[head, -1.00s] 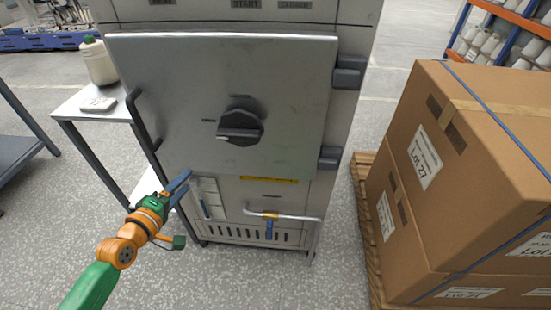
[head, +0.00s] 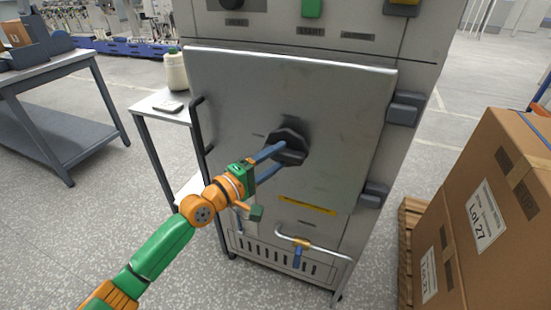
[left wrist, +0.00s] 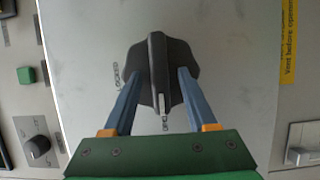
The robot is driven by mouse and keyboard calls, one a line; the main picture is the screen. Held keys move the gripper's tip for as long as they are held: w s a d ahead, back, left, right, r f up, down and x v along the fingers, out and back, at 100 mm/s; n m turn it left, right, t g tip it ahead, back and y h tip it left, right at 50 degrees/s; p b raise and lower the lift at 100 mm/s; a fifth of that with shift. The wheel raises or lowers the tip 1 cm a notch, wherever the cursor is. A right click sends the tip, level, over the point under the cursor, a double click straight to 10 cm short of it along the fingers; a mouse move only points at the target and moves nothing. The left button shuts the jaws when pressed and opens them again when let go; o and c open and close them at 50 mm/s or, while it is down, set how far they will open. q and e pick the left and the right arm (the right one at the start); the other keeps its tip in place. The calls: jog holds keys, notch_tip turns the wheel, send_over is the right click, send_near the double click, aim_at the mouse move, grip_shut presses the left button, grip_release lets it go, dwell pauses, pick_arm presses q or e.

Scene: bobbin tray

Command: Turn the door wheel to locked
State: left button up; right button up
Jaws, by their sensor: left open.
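The door wheel (head: 290,146) is a dark lobed knob in the middle of the grey metal door (head: 340,110). In the left wrist view the wheel (left wrist: 152,50) has a raised bar across it, and the white mark at the bar's end points at the word OPEN. The word LOCKED is printed to the left of it. My left gripper (head: 280,155) is at the wheel, its blue fingers open. In the left wrist view the fingers (left wrist: 158,74) lie on either side of the bar, with a gap on each side. My right gripper is out of view.
A dark door handle (head: 200,135) stands at the door's left edge, hinges (head: 404,110) at its right. A pipe (head: 325,250) runs low on the cabinet front. A side table (head: 150,105) with a bottle (head: 176,72) is at left, cardboard boxes (head: 500,200) at right.

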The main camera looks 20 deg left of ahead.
pick_arm(q)
grip_shut()
jog(key=shift+r+m+p, duration=0.2)
jog(key=shift+m+p, duration=0.1)
jog(key=shift+p, duration=0.35)
jog(key=m+g+y+p, duration=0.1)
jog(key=m+p, duration=0.2)
jog(key=p, duration=0.2)
jog(key=m+g+y+p, duration=0.1)
jog(key=m+y+p, duration=0.1)
jog(key=p, duration=0.4)
jog(key=r+m+y+p, duration=0.1)
jog(key=m+p, duration=0.3)
jog(key=p, duration=0.2)
jog(key=shift+d+g, duration=0.35)
jog(key=shift+g, duration=0.05)
jog(key=shift+d+f+m+y+p, duration=0.1)
jog(key=shift+f+m+y+p, duration=0.05)
jog(key=shift+m+y+p, duration=0.75)
jog(key=shift+d+f+m+y+p, duration=0.1)
jog(key=shift+m+y+p, duration=0.3)
jog(key=shift+m, duration=0.6)
